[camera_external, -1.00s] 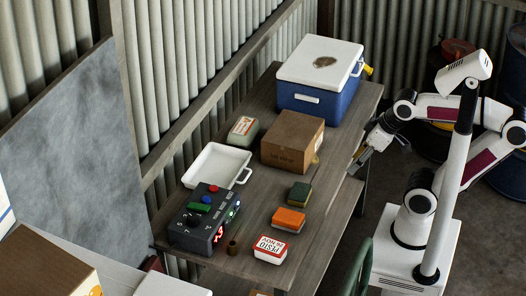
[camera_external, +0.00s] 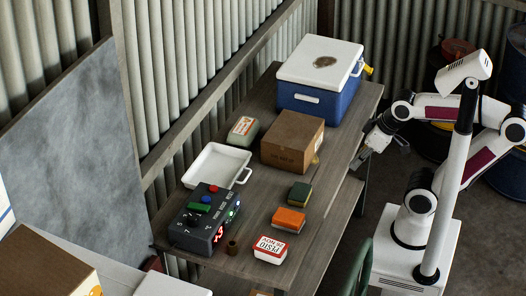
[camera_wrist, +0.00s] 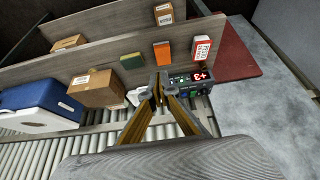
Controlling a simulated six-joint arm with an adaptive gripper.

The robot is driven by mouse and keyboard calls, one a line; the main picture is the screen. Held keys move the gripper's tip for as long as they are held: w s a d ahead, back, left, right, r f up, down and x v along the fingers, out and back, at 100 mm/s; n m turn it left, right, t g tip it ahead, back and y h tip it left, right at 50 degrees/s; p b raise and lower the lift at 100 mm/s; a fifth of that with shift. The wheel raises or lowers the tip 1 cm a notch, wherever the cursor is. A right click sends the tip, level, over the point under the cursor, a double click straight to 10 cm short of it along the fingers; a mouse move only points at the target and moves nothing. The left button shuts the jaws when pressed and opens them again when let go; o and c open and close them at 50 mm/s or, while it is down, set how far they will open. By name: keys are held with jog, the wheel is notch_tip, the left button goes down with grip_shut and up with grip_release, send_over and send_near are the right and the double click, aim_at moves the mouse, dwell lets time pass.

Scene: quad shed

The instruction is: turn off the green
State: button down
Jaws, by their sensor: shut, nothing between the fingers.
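A dark control box (camera_external: 205,217) sits at the near left end of the table, with a green piece (camera_external: 199,207), red and blue buttons, knobs and a lit red display on it. Small green lights glow along its right side. The box also shows in the wrist view (camera_wrist: 190,84), right of my fingertips, its display reading "+3". My gripper (camera_external: 361,160) is shut and empty, off the table's right edge and well apart from the box. In the wrist view my fingertips (camera_wrist: 158,88) meet near the middle.
A blue cooler (camera_external: 318,98), a cardboard box (camera_external: 292,141) and a white tray (camera_external: 217,165) stand on the wooden table (camera_external: 255,205). A green-and-yellow sponge (camera_external: 299,192), an orange block (camera_external: 288,219) and a pesto box (camera_external: 270,249) line the right side. A small brown cup (camera_external: 232,247) stands beside the control box.

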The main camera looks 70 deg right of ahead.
jog(key=w+a+f+n, duration=0.1)
jog(key=w+a+f, duration=0.2)
jog(key=w, duration=0.7)
jog(key=w+a+f+h, duration=0.1)
jog(key=w+a+f, duration=0.3)
jog(key=w, duration=0.6)
jog(key=w+a+f+n, duration=0.1)
jog(key=w+a+f, duration=0.2)
jog(key=w, duration=0.6)
jog(key=w+a+r+m+t+y, duration=0.1)
jog(key=w+a+r+m+t, duration=0.1)
jog(key=w, duration=0.7)
jog(key=shift+a+r, duration=0.4)
jog(key=shift+a, duration=0.45)
jog(key=shift+w+f, duration=0.15)
jog(key=shift+w, duration=0.05)
send_over(199, 207)
jog(key=s, duration=0.2)
jog(key=shift+s+f, duration=0.15)
jog(key=shift+f, duration=3.85)
jog(key=shift+s+f, duration=0.15)
jog(key=shift+f, duration=0.75)
jog(key=shift+s+f, duration=0.15)
jog(key=shift+f, duration=0.7)
